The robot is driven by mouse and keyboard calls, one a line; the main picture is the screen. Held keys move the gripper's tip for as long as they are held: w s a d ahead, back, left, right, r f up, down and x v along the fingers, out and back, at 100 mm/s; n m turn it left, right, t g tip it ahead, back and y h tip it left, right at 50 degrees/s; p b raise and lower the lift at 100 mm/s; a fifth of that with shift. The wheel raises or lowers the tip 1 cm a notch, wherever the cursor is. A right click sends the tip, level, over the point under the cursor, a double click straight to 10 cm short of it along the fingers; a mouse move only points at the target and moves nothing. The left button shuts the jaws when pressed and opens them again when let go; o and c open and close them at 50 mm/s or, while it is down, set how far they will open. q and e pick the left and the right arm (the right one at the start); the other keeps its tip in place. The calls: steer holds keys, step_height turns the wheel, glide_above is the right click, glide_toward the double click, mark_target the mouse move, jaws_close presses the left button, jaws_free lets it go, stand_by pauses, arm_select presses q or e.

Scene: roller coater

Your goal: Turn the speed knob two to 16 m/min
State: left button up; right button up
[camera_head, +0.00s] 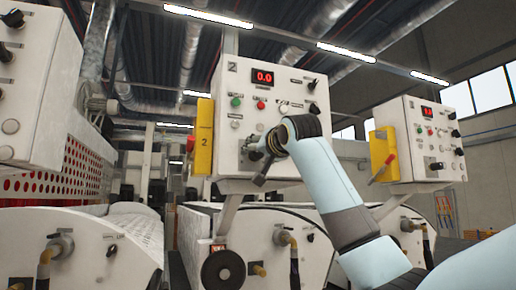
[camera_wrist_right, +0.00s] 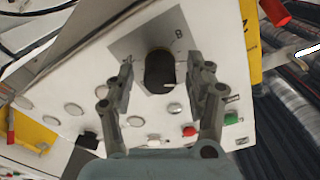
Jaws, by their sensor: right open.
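Control panel 2 (camera_head: 290,150) is white, with a red display (camera_head: 262,77) reading 0.0. My right gripper (camera_head: 256,155) is at the panel's lower left in the head view and covers what lies behind it. In the right wrist view, a large black knob (camera_wrist_right: 160,72) sits on a grey plate between the open fingers of my right gripper (camera_wrist_right: 159,84). A small pale mark shows on the knob's lower right edge. Gaps appear on both sides of the knob, though contact is hard to judge. The knob's scale is largely hidden. My left gripper is out of view.
Green (camera_head: 236,101) and red (camera_head: 260,105) buttons sit above my gripper on the panel. A yellow box (camera_head: 203,138) marked 2 is at its left side. Another panel (camera_head: 412,110) stands to the right. White machine housings (camera_head: 70,250) fill the area below.

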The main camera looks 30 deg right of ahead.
steer(key=shift+w, duration=0.4)
steer(key=shift+s, duration=0.1)
steer(key=shift+c, duration=0.8)
jaws_close()
